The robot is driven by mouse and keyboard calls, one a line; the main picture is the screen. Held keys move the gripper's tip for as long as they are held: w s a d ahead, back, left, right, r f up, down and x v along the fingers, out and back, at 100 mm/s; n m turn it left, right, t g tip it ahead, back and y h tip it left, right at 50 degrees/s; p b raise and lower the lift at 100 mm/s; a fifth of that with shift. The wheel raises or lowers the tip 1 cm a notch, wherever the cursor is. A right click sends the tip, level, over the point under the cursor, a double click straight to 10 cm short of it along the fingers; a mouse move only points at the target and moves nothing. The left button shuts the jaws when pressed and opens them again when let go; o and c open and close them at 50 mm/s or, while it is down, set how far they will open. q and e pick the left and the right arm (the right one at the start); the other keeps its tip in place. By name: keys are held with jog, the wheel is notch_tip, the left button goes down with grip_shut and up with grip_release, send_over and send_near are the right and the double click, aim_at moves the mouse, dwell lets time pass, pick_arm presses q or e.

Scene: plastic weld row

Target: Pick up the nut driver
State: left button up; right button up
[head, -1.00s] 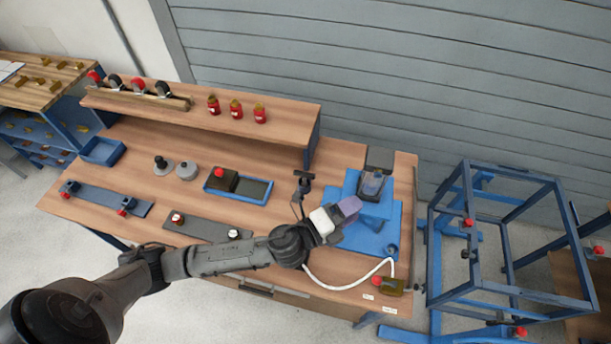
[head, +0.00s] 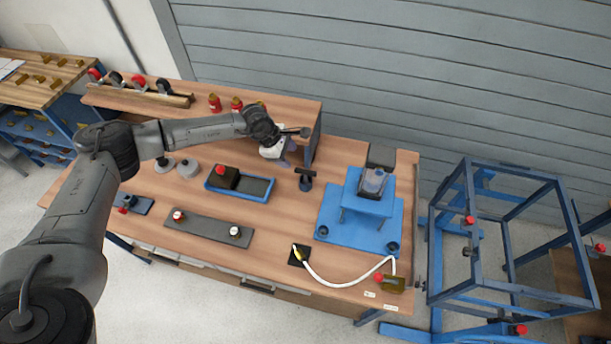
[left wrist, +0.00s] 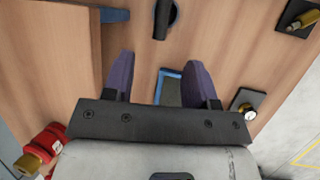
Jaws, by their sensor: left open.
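My left gripper (head: 290,156) is open and empty, above the table beside the right end of the raised shelf. Its two purple fingers stand apart in the left wrist view (left wrist: 161,65), with bare table and part of a blue-rimmed tray between and beyond them. A dark T-shaped tool (head: 305,179) stands on the table just right of and in front of the gripper. It may be the nut driver, but I cannot tell for sure. Its dark end shows at the top of the left wrist view (left wrist: 165,17), beyond the fingers and apart from them. My right gripper is out of view.
The blue tray (head: 262,198), a grey strip (head: 208,227) and a blue platform (head: 328,222) occupy the table. A white hose (head: 335,283) lies at the front.

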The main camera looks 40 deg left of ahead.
aim_at(303, 170)
pick_arm(q)
jog(key=shift+d+b+x, duration=0.15)
jog(key=shift+d+x, duration=0.05)
jog(key=shift+x, duration=2.55)
jog(key=shift+d+b+x, duration=0.15)
jog(key=shift+d+x, duration=0.05)
jog(key=shift+x, duration=2.55)
jog(key=shift+w+r, duration=0.1)
jog(key=shift+r, duration=0.1)
jog(key=shift+c, duration=0.4)
grip_shut()
